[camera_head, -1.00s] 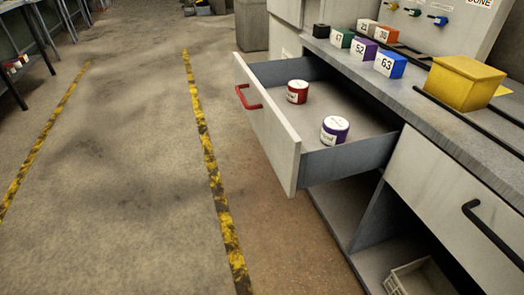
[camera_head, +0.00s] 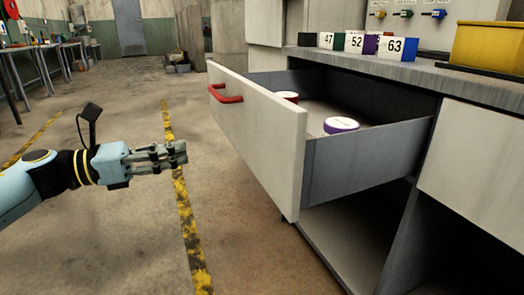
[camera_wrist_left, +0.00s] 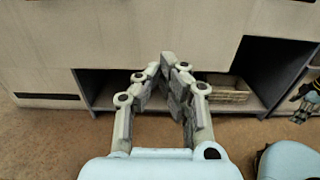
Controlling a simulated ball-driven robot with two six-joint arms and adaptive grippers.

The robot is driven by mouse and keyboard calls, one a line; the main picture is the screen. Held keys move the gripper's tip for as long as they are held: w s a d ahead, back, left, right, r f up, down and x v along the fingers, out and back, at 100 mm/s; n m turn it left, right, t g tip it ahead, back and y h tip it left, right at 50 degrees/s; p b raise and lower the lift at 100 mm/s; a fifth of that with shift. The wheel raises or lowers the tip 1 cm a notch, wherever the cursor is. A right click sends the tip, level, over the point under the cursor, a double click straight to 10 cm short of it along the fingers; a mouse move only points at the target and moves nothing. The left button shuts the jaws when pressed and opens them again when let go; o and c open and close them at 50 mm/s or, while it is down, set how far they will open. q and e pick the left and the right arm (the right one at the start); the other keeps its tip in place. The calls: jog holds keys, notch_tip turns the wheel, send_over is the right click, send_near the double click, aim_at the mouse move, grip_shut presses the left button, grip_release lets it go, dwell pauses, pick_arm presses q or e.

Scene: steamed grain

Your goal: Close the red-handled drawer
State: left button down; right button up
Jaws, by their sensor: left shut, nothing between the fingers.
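The drawer (camera_head: 258,128) stands pulled out from the grey workbench cabinet. Its pale front carries a red handle (camera_head: 225,96) on the face turned to the left. A red can (camera_head: 288,97) and a purple-banded can with a white lid (camera_head: 341,125) are inside, partly hidden by the drawer's walls. My left gripper (camera_head: 182,152) is in front of the drawer, to the left of and below the handle, apart from it. Its fingers are shut and empty; they meet at the tips in the left wrist view (camera_wrist_left: 172,62). The red handle does not show there.
Numbered blocks, such as the blue one marked 63 (camera_head: 398,49), and a yellow box (camera_head: 490,47) stand on the worktop (camera_head: 400,70). Open shelves lie below the drawer; a pale bin (camera_wrist_left: 228,90) sits in one. The floor before the drawer is clear, with yellow-black tape (camera_head: 186,215).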

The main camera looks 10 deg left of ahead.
aim_at(253, 138)
pick_arm(q)
jog(key=b+x, duration=0.2)
jog(key=x, duration=0.9)
jog(key=shift+w+d+f, duration=0.1)
jog(key=shift+w+d, duration=0.4)
jog(key=shift+d, duration=0.2)
jog(key=shift+w+d, duration=0.1)
pick_arm(e)
jog(key=w+r, duration=0.1)
jog(key=w+a+r+t, duration=0.1)
jog(key=shift+w+r, duration=0.2)
jog(key=shift+r, duration=0.1)
jog(key=shift+s+f, duration=0.1)
jog(key=shift+s, duration=0.05)
